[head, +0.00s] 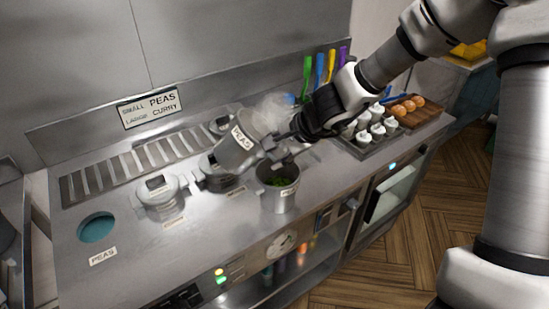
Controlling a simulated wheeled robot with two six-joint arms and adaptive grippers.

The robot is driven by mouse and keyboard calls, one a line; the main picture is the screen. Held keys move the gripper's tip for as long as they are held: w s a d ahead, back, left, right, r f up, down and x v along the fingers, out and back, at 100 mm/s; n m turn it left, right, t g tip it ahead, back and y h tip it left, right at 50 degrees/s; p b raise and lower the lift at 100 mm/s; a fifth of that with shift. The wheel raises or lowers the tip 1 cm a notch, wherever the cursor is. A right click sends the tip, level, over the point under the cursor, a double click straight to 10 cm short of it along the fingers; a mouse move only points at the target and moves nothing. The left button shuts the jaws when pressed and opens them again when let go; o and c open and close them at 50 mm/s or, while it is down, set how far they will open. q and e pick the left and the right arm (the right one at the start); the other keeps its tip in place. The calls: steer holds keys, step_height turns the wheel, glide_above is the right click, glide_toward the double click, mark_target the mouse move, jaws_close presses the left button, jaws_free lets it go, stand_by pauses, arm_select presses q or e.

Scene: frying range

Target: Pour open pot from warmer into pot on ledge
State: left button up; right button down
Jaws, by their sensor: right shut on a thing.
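My right gripper (303,129) is shut on a steel pot (236,150) labelled PEAS. It holds this pot tilted in the air, above and to the left of another steel pot. Pale steam or haze hangs around the held pot's top. The other pot (279,201) stands upright and open near the counter's front edge, with something green inside. The held pot's contents are hidden. The warmer top (125,225) has a round teal-lined opening (96,228) at the left, labelled PEAS. My left gripper is not in view.
Lidded steel pots (158,193) sit in the warmer, behind and left of the open pot. A sign (151,107) stands at the back. To the right are a tray of white cups (364,139), a wooden board (420,116) with orange-brown food, and coloured-handled utensils (319,69).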

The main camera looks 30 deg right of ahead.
mark_target(279, 187)
steer(key=shift+s+d+f+m+t+y+b, duration=0.2)
steer(key=shift+f+t+y+b, duration=0.45)
steer(key=shift+b, duration=1.4)
steer(key=shift+w+a+f+m+t+y+b, duration=0.1)
steer(key=shift+f+m+t+y+b, duration=0.25)
steer(key=shift+f+y+b, duration=1.15)
steer(key=f+t+y+b, duration=0.1)
steer(key=b, duration=0.3)
steer(key=f+m+t+y+b, duration=0.1)
steer(key=b, duration=0.4)
steer(key=f+t+y+b, duration=0.1)
steer(key=y+b, duration=0.1)
steer(key=b, duration=0.3)
steer(key=shift+s+d+f+m+t, duration=0.15)
steer(key=shift+d+f+m+t, duration=0.15)
steer(key=shift+d, duration=0.1)
steer(key=shift+f+m+t+y+b, duration=0.1)
steer(key=shift+m+t+y+b, duration=0.25)
steer(key=shift+b, duration=0.6)
